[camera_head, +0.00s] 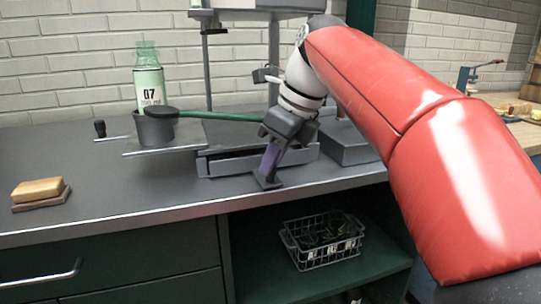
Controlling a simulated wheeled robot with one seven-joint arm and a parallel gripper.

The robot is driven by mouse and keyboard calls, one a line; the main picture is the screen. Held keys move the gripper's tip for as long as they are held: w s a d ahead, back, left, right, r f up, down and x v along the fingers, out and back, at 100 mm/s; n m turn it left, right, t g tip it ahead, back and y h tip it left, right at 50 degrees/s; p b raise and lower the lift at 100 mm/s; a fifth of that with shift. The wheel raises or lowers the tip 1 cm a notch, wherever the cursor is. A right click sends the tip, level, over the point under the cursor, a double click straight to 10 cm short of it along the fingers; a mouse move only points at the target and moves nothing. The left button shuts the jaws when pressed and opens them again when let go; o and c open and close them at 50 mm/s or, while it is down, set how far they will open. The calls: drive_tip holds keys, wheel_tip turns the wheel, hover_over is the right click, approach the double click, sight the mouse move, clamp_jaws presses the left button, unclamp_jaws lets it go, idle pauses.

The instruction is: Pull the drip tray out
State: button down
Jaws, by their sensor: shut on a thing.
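The drip tray (225,165) is a shallow grey tray on the counter, in the middle of the head camera view. Its front wall faces the counter's front edge. My gripper (268,178) reaches down from the upper right to the front of the tray. It is shut at the tray's front, with its fingertips low near the counter's edge. The exact grip on the tray is hidden by the fingers. The part of the tray behind my gripper is also partly hidden.
Left of the tray stand a dark cup (155,128) and a green bottle (149,78). A green handle (225,116) passes behind my gripper. A sponge (40,190) lies at the far left. A wire basket (322,240) sits on the shelf below.

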drive_tip(key=s+d, duration=0.2)
drive_tip(key=s, duration=0.6)
drive_tip(key=s+d, duration=0.2)
drive_tip(key=s, duration=0.6)
drive_tip(key=shift+s+d+b, duration=0.15)
drive_tip(key=shift+d+b, duration=0.2)
drive_tip(key=shift+b, duration=0.1)
drive_tip(key=c, duration=1.3)
unclamp_jaws()
drive_tip(key=p+v, duration=0.1)
drive_tip(key=v, duration=0.6)
drive_tip(key=shift+r+p, duration=0.35)
drive_tip(key=shift+p, duration=0.05)
drive_tip(key=shift+s+d, duration=0.1)
